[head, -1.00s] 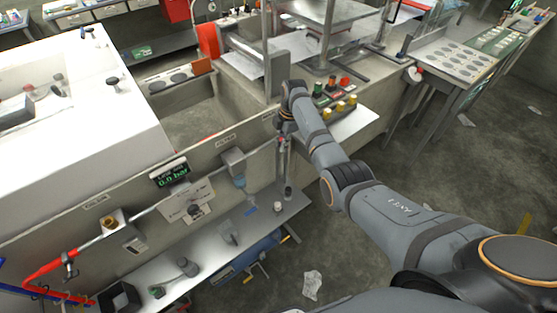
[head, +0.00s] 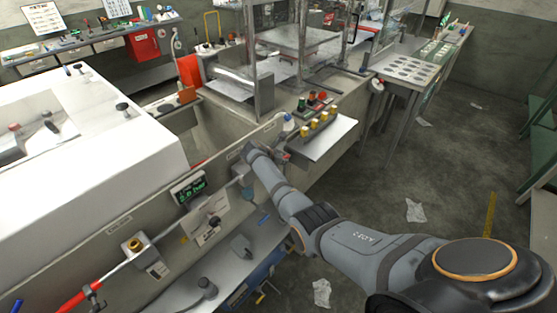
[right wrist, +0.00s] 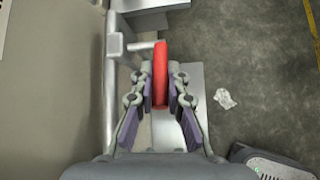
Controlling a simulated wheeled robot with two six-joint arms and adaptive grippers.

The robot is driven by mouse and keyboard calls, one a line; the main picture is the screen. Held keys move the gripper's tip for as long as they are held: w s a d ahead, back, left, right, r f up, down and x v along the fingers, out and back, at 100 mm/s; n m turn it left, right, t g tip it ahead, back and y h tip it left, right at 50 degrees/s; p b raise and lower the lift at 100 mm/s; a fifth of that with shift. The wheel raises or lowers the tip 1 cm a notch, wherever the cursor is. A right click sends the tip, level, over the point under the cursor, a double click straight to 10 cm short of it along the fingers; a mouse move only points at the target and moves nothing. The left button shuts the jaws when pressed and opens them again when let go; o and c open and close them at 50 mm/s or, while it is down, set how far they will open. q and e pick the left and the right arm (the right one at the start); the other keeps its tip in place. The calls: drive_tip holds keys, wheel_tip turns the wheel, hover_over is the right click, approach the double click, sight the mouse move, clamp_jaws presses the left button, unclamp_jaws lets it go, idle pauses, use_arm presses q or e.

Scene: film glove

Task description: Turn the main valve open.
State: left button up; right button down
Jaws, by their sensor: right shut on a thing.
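A red lever-like handle (right wrist: 161,62) stands between the fingers of my right gripper (right wrist: 160,88) in the right wrist view. It meets a grey pipe stub (right wrist: 140,46) coming from the left, by the wall. My right gripper is shut on this red handle. In the head view my right wrist is at the wall's right end and mostly hides the gripper. A small red patch (head: 287,156) shows just beside it. No label marks the handle as the main valve. My left gripper is not in view.
A green-lit display (head: 189,189) hangs on the concrete wall; its reading is too small to tell. A pipe with a brass fitting (head: 134,246) runs along it. A panel with yellow and red knobs (head: 318,127) is close behind my wrist. Crumpled paper (head: 321,292) lies on the floor.

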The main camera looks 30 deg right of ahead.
drive_tip(key=shift+a+f+t+h+b, duration=0.1)
drive_tip(key=shift+f+t+h+b, duration=0.25)
drive_tip(key=shift+h+b, duration=0.35)
drive_tip(key=c, duration=1.3)
unclamp_jaws()
drive_tip(key=shift+f, duration=0.1)
drive_tip(key=shift+c, duration=0.2)
drive_tip(key=v, duration=1.2)
drive_tip(key=shift+a+f, duration=0.1)
drive_tip(key=shift+f, duration=0.05)
drive_tip(key=shift+c, duration=0.4)
